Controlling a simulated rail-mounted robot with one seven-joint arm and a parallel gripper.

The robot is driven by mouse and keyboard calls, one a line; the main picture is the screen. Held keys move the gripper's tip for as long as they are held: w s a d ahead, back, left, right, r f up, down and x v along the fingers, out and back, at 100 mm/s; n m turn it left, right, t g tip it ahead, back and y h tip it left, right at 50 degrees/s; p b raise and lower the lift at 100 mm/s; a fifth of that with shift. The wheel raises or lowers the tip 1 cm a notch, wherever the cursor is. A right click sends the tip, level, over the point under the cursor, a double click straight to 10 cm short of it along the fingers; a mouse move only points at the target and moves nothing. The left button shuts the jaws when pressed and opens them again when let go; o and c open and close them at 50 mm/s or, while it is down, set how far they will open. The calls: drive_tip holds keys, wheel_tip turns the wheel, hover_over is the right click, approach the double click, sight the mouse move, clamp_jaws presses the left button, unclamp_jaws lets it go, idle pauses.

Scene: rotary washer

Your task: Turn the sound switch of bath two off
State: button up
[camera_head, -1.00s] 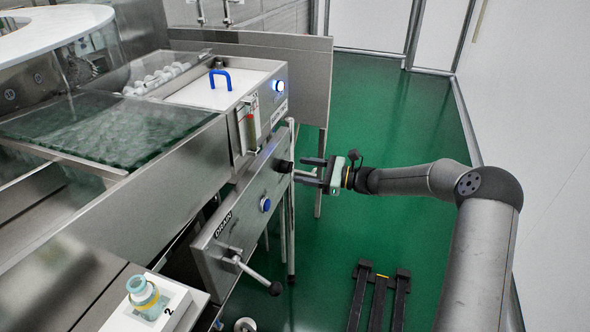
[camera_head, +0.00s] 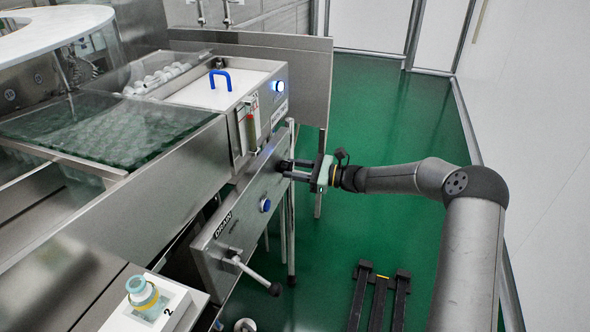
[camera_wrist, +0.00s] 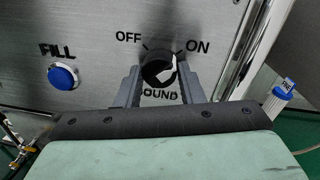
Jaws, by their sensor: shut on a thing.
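The sound switch (camera_wrist: 157,68) is a round black knob on the steel panel, with OFF to its upper left, ON to its upper right and SOUND below. Its white mark leans up and right, on the ON side. My gripper (camera_wrist: 160,84) is shut on the switch, with one finger at each side of the knob. In the head view my gripper (camera_head: 288,169) reaches the panel from the right, and its fingertips partly hide the switch there.
A blue FILL button (camera_wrist: 63,77) sits left of the switch. In the head view a blue button (camera_head: 265,205) and the DRAIN lever (camera_head: 255,274) are lower on the panel. A vertical pipe (camera_head: 291,235) stands close by.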

drive_tip(key=shift+f, duration=0.1)
drive_tip(key=n+b, duration=0.8)
drive_tip(key=b, duration=0.2)
drive_tip(key=n+t+h+b, duration=0.1)
drive_tip(key=n+b, duration=0.8)
drive_tip(key=b, duration=0.1)
drive_tip(key=shift+s+b, duration=0.1)
drive_tip(key=shift+b, duration=0.25)
drive_tip(key=shift+r, duration=0.2)
drive_tip(key=o, duration=1)
drive_tip(key=p+v, duration=0.3)
drive_tip(key=v, duration=1.4)
drive_tip(key=shift+d+p, duration=0.2)
drive_tip(key=shift+p, duration=0.2)
drive_tip(key=shift+s+a+r, duration=0.1)
drive_tip(key=shift+r, duration=0.05)
